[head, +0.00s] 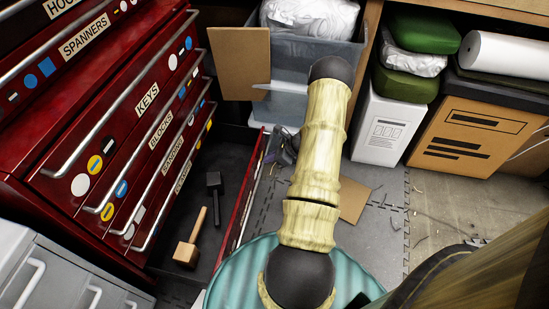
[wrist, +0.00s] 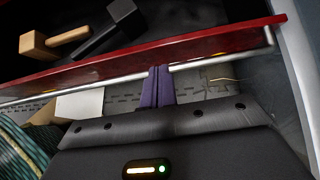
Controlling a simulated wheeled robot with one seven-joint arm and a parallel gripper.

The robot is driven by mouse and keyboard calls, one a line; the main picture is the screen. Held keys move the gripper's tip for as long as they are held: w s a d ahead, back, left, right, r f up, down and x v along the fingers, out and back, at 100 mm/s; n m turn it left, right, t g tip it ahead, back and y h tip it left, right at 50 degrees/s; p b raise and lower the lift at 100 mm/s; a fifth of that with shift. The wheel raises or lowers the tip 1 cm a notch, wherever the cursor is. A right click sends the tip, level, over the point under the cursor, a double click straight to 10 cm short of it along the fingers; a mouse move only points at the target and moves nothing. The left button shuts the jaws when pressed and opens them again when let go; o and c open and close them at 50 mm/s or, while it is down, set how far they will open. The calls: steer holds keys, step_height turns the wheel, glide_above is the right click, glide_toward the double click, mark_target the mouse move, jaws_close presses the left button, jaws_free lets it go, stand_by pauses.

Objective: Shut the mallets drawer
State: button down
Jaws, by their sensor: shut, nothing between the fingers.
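The mallets drawer is the lowest drawer of the red tool chest (head: 100,120) and stands pulled out. Its red front panel (head: 243,212) shows in the head view, and its red front (wrist: 110,66) with a silver bar handle (wrist: 215,62) crosses the wrist view. A wooden mallet (head: 188,250) and a black mallet (head: 214,185) lie inside. My gripper (wrist: 158,70) has its purple fingers shut together and empty. Its tips are at the outer side of the drawer front, over the handle bar; whether they touch cannot be told. In the head view my arm hides most of the gripper.
The drawers above, labelled spanners, keys and blocks, look shut. A grey bin (head: 305,90) with a cardboard sheet (head: 240,62) stands behind the drawer. A teal round object (head: 240,275) is close in front. A white box (head: 385,125) and a cardboard box (head: 475,135) stand right.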

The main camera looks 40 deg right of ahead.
mark_target(253, 165)
steer(key=b+x, duration=0.2)
steer(key=x, duration=0.3)
steer(key=shift+w+a+f, duration=0.1)
steer(key=shift+f, duration=0.15)
steer(key=shift+w, duration=0.15)
